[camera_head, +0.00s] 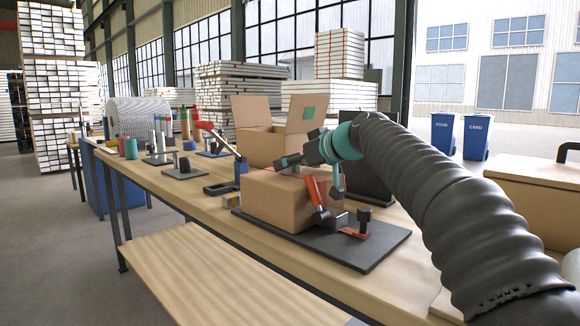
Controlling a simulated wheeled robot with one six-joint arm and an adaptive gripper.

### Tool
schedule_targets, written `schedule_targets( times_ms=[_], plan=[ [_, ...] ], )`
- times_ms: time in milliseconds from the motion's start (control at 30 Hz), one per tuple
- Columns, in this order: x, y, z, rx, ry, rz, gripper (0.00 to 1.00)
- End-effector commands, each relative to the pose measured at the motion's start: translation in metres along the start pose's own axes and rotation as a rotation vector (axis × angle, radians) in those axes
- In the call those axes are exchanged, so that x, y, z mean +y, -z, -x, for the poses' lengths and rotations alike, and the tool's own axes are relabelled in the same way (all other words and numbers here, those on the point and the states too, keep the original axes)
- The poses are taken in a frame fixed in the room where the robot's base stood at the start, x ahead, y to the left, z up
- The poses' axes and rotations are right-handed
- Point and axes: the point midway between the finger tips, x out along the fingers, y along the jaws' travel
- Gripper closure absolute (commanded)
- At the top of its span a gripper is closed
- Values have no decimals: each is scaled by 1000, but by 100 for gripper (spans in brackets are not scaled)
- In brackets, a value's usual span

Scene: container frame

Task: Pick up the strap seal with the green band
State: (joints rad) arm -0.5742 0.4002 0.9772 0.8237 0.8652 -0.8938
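My arm reaches in from the right in a black ribbed sleeve. Its end, with my gripper (290,162), is small and dark with teal parts above the closed cardboard box (283,204). I cannot make out the fingertips or anything between them. A grey-teal piece (337,182) hangs down beside the box's right end; I cannot tell if it is part of my arm. No strap seal with a green band can be made out for sure; small items are too small or hidden behind my arm and the box.
The box sits on a dark plate (385,246) with a red-handled tool (317,201) and a black-knobbed red piece (361,224). An open carton (262,146) stands behind. Spools and stands crowd the wooden table's left. A lower bench (205,280) is bare.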

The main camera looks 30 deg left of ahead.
Motion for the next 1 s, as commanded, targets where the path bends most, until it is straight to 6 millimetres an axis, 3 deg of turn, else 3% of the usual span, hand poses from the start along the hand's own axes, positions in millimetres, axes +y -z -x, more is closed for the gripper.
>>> schedule_targets(
  times_ms=[100,333,600,1000],
  plan=[
    [0,1,-12,-1,0,0,27],
    [0,0,-14,0,-1,0,27],
    [0,0,-14,0,-1,0,92],
    [0,3,-13,1,0,0,92]
  ],
)
